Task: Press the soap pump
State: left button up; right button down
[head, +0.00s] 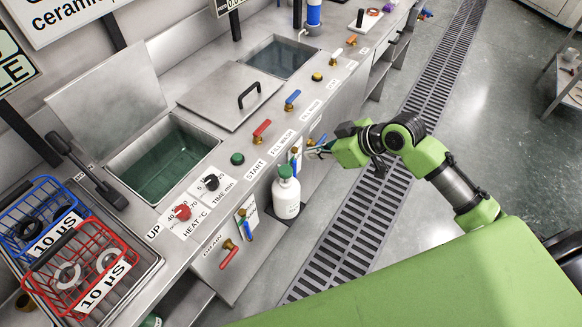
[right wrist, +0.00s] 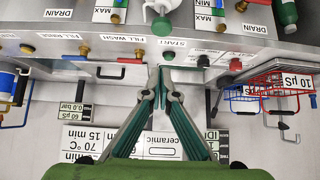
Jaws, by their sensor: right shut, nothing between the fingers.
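I cannot make out a thing that is clearly the soap pump. A white bottle with a green cap (head: 286,196) stands upright at the bench front; its green cap also shows at the top of the right wrist view (right wrist: 161,26). A blue and white upright container (head: 313,14) is at the far top of the bench, with a small white spout-like piece (head: 302,33) near it. My right gripper (head: 308,151) is shut and empty, beyond and right of the bottle at the bench front. In the right wrist view its fingertips (right wrist: 162,72) meet. My left gripper is not in view.
The bench has an open tank (head: 165,158), a lidded tank (head: 235,92), a green START button (head: 237,159), knobs and lever valves. Red (head: 100,262) and blue (head: 35,190) baskets stand at left.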

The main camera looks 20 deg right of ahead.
jog(key=shift+w, duration=0.1)
jog(key=p, duration=0.2)
send_over(283, 168)
jog(key=s+d, duration=0.2)
jog(key=f, duration=0.7)
jog(key=shift+s+a, duration=0.1)
jog(key=shift+a, duration=0.1)
notch_tip(283, 168, down, 3)
jog(key=shift+r+p, duration=0.2)
jog(key=shift+p, duration=0.25)
jog(key=shift+d+f, duration=0.1)
jog(key=shift+f, duration=0.7)
